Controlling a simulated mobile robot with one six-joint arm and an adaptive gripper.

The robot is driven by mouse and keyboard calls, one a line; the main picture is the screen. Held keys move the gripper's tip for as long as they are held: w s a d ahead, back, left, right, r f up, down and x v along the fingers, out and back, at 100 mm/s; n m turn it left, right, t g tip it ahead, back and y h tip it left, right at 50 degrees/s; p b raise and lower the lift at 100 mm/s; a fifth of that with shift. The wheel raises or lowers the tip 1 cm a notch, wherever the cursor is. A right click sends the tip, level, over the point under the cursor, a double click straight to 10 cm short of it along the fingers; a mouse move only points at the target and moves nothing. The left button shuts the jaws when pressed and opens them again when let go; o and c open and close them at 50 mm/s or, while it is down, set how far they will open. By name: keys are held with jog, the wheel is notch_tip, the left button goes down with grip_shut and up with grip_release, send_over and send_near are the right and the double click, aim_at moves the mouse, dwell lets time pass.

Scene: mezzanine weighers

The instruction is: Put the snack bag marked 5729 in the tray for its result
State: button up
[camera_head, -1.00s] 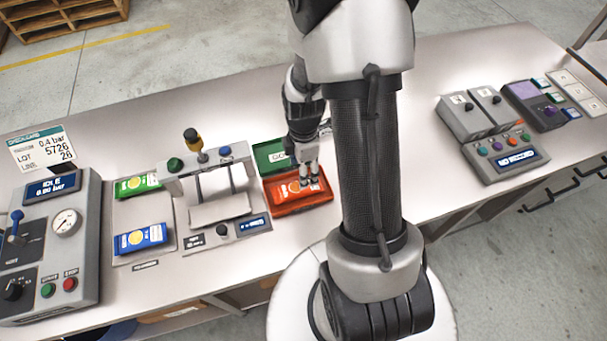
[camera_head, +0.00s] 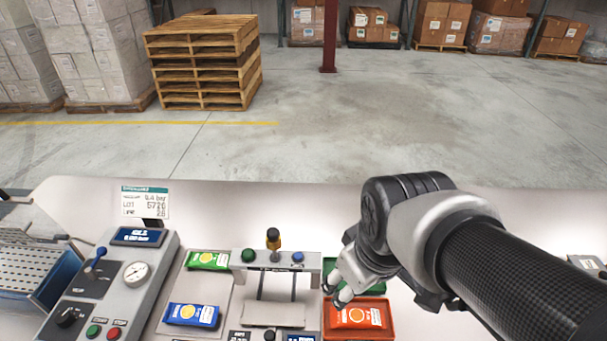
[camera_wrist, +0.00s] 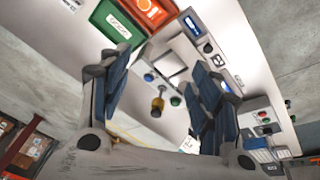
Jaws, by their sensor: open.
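An orange snack bag (camera_head: 357,314) lies in the red tray (camera_head: 389,330), and it also shows in the wrist view (camera_wrist: 150,10). The green tray (camera_head: 374,289) is just behind it, partly hidden by my arm; its label shows in the wrist view. A green bag (camera_head: 208,260) and a blue bag (camera_head: 192,315) lie on a pale mat left of the press-like station (camera_head: 275,262). The numbers on the bags are too small to read. My gripper (camera_head: 338,290) is open and empty, by the left side of the two trays; its spread fingers show in the wrist view (camera_wrist: 160,88).
A grey console (camera_head: 110,285) with a gauge, and a card (camera_head: 145,202) behind it, stand at the left. A blue perforated bin (camera_head: 38,262) is further left. Pallets (camera_head: 203,62) stand on the floor beyond.

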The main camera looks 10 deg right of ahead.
jog(key=s+a+r+m+t, duration=0.1)
jog(key=s+a+r+m, duration=0.1)
jog(key=s, duration=0.3)
jog(key=shift+s+a+r+m, duration=0.15)
jog(key=shift+s+r+m, duration=0.1)
jog(key=shift+r+m, duration=0.5)
jog(key=shift+f, duration=0.2)
